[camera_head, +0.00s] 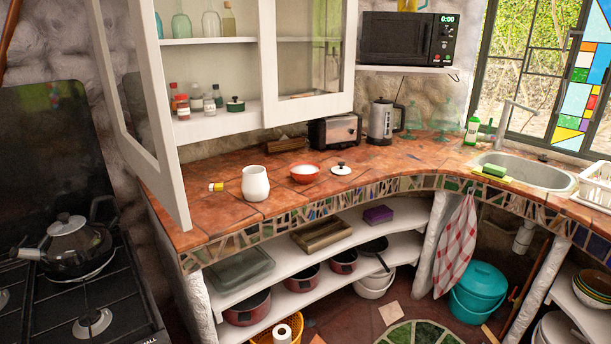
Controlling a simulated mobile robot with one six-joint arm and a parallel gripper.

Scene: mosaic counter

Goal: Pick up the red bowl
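A small red bowl (305,173) with a pale inside stands upright on the tiled counter (225,214). It is right of a white jar (255,183) and left of a white lid with a dark knob (341,168). It stands apart from both. My gripper is not in view, and nothing covers the bowl.
An open cabinet door (140,110) hangs over the counter's left end. A toaster (335,131) and kettle (383,121) stand behind the bowl. A small yellow-capped bottle (216,187) lies at left. The counter right of the lid is clear. A stove (80,300) is at left.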

